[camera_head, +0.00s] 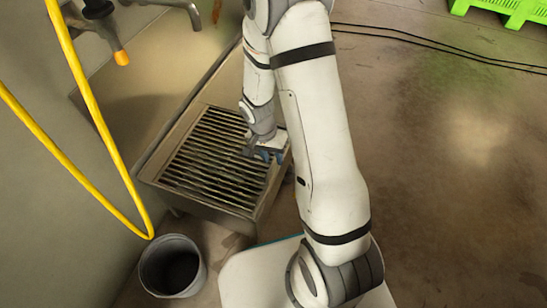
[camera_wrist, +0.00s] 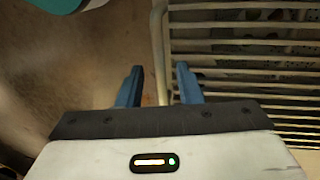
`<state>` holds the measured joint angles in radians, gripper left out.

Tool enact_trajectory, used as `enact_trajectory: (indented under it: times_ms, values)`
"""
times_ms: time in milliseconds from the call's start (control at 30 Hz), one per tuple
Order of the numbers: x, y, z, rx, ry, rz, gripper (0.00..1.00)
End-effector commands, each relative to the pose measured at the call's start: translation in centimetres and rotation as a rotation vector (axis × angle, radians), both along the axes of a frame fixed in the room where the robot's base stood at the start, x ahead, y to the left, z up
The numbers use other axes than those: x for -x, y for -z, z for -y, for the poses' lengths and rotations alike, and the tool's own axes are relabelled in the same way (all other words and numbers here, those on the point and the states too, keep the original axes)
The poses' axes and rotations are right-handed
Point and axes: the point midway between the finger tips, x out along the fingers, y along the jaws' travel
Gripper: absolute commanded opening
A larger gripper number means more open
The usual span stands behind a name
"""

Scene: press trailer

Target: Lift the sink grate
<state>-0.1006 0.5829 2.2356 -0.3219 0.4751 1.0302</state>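The sink grate (camera_head: 205,160) is a rack of parallel metal bars lying over the low metal sink (camera_head: 196,204) in the head view. My gripper (camera_head: 264,154) is at its right edge, and its exact height there is hard to judge. In the wrist view, my gripper (camera_wrist: 159,68) has its two blue fingers apart. The grate's side rod (camera_wrist: 158,40) runs through the gap between them, with the cross bars to the right. I see no finger closed on the rod. Part of the grate's right side is hidden by my arm in the head view.
A yellow hose (camera_head: 101,124) hangs at the left, near a spout with an orange tip (camera_head: 122,58). A grey bucket (camera_head: 173,266) stands at the sink's lower left. A green crate (camera_head: 500,10) and black cables lie farther back. The floor at right is mostly clear.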

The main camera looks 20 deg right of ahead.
Motion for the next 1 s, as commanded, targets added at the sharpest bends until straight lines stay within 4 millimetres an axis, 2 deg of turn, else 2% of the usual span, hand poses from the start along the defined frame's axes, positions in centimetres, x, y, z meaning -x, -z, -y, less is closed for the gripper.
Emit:
enact_trajectory:
  times_ms: [233, 600, 967, 1000]
  values:
    - [0.02, 0.02, -0.01, 0.0, 0.0, 0.0, 0.31]
    - [0.02, 0.0, -0.02, 0.0, -0.001, 0.0, 0.01]
    - [0.07, 0.0, 0.01, 0.001, -0.001, -0.002, 0.0]
    - [0.08, -0.01, 0.81, 0.001, 0.003, -0.002, 0.0]
